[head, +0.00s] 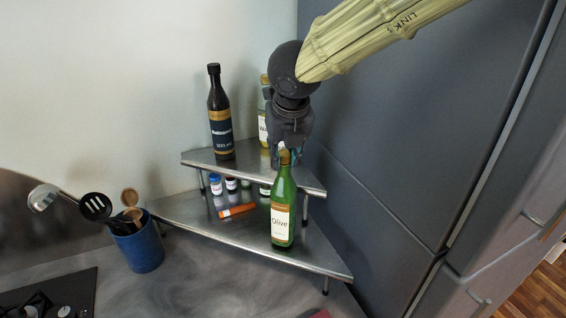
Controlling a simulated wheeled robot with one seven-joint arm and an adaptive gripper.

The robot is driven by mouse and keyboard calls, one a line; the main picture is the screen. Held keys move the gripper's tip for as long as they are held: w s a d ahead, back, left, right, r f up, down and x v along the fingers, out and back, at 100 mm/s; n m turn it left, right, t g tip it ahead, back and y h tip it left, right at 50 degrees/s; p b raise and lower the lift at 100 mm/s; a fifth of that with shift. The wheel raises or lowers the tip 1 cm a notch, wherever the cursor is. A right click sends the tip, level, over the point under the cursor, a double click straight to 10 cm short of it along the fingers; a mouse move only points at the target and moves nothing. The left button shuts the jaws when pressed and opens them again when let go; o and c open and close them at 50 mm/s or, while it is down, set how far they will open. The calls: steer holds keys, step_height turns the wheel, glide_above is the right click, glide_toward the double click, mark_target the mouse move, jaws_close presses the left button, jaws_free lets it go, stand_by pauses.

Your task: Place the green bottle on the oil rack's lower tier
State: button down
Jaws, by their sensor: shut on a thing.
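The green bottle (283,198) has a cream "Olive" label and a gold cap. It is upright in front of the oil rack's upper tier, over the front right of the lower tier (313,262). Its base appears at the lower tier; I cannot tell if it touches. My gripper (286,153) comes from above and is shut on the bottle's cap end. The metal corner rack's upper tier (250,169) stands on short legs. Part of the upper tier is hidden by my gripper and the bottle.
A dark bottle (220,115) and a partly hidden pale-labelled bottle (263,128) stand on the upper tier. Small jars (215,184) and an orange tube (237,210) are on the lower tier. A blue utensil crock (139,245) stands left. A dark cabinet wall (400,120) is close on the right.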

steer(key=shift+f, duration=0.5)
steer(key=c, duration=1.2)
jaws_free()
steer(key=shift+c, duration=0.2)
steer(key=shift+s+r, duration=0.1)
steer(key=shift+r, duration=0.25)
steer(key=p+v, duration=0.4)
steer(key=v, duration=0.7)
steer(key=shift+r, duration=0.2)
steer(key=shift+s, duration=0.15)
